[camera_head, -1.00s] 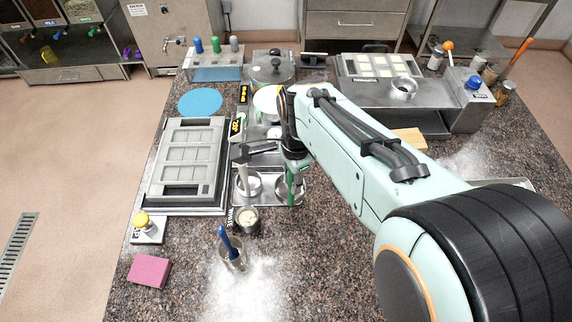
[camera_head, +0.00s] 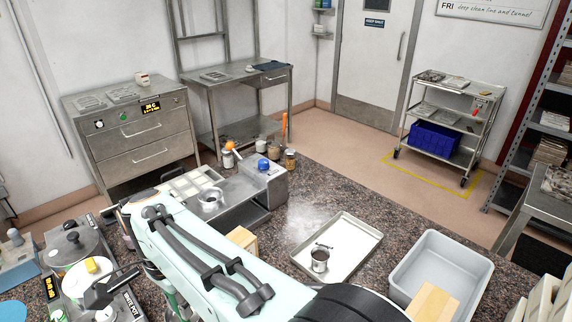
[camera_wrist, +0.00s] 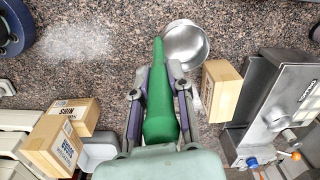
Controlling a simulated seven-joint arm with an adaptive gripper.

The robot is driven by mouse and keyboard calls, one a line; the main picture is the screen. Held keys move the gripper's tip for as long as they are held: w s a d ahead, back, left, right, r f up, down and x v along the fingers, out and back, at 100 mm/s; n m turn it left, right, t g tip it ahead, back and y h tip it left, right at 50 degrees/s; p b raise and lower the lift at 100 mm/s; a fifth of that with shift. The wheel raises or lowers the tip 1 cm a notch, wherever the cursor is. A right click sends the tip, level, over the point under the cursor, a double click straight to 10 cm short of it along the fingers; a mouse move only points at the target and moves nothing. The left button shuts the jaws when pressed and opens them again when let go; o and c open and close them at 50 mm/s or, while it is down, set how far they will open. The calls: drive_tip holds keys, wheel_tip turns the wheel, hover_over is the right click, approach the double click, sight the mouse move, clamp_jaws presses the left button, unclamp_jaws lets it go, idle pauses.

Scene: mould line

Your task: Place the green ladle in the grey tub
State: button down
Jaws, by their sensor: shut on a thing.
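The green ladle is in my gripper (camera_wrist: 158,88). Its tapered green handle (camera_wrist: 160,118) lies between the two fingers in the wrist view, and a shiny round bowl (camera_wrist: 185,46), which appears to be its own, shows beyond the handle's thin end. In the head view my arm hides most of my gripper and the ladle. The grey tub (camera_head: 403,277) is at the right of the counter, well to the right of my gripper. Its visible floor looks bare, but a pale wooden or cardboard block covers its front corner in this view.
The block (camera_head: 432,303) stands at the tub's front. A shallow metal tray (camera_head: 347,262) with a small dark-rimmed pot (camera_head: 320,259) lies left of the tub. A metal machine (camera_head: 262,185) and a tan block (camera_head: 243,240) are nearer my arm.

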drive_tip(key=w+d+f+m, duration=0.1)
drive_tip(key=w+d+m, duration=0.3)
drive_tip(key=w+d, duration=0.65)
drive_tip(key=w+d+m, duration=0.4)
drive_tip(key=w+d, duration=0.3)
drive_tip(key=d, duration=0.7)
drive_tip(key=s+d+f+m, duration=0.3)
drive_tip(key=d+m, duration=0.1)
drive_tip(key=d, duration=1)
drive_tip(key=s+d+f+m, duration=0.2)
drive_tip(key=d+m, duration=0.2)
drive_tip(key=d, duration=1)
wheel_tip(320, 180, down, 10)
drive_tip(key=shift+s+d, duration=0.3)
drive_tip(key=shift+d, duration=0.05)
drive_tip(key=shift+f, duration=0.1)
drive_tip(key=c, duration=1)
unclamp_jaws()
drive_tip(key=shift+c, duration=0.2)
